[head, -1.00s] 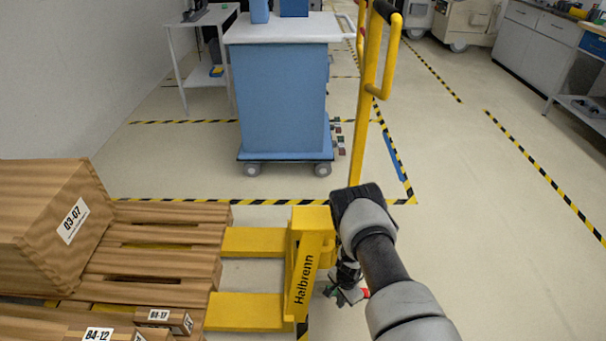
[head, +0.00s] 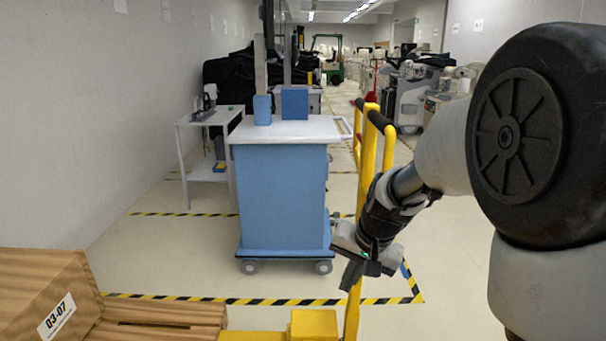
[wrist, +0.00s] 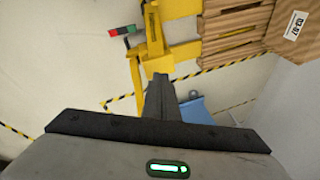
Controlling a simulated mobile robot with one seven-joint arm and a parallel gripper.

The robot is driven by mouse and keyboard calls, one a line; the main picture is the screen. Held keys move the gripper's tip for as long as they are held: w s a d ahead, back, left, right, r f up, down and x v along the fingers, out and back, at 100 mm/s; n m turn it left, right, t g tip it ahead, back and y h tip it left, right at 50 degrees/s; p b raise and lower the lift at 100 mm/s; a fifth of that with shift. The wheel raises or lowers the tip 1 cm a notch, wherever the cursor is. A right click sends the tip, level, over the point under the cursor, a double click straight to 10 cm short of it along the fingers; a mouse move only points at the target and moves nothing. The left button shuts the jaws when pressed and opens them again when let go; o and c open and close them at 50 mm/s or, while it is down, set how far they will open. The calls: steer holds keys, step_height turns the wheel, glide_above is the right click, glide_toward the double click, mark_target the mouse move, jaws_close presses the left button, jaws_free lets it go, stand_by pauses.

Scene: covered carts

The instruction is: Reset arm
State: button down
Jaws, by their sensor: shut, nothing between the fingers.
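My arm is bent in at the right of the head view. My gripper (head: 352,276) hangs in front of the yellow pallet jack's handle, with its fingers pointing down. In the wrist view my gripper (wrist: 160,85) is shut with nothing between its fingers. Its fingertips overlap the pallet jack in the picture; I cannot tell how far apart they are.
A blue covered cart (head: 282,195) with a white top stands ahead. The yellow pallet jack (head: 314,325) and a wooden box (head: 45,310) on a pallet are at the lower left. A small table (head: 208,118) stands by the left wall. Striped tape marks the floor.

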steer(key=s+d+r+n+t+h, duration=0.1)
steer(key=s+d+r+n, duration=0.1)
steer(key=s+r, duration=0.65)
steer(key=s+d+r+n+t+h, duration=0.1)
steer(key=s+d+r+n, duration=0.15)
steer(key=s, duration=1.15)
step_height(320, 180, up, 24)
steer(key=p, duration=2.3)
steer(key=shift+f, duration=0.15)
steer(key=shift+a+f, duration=0.1)
steer(key=shift+f, duration=0.1)
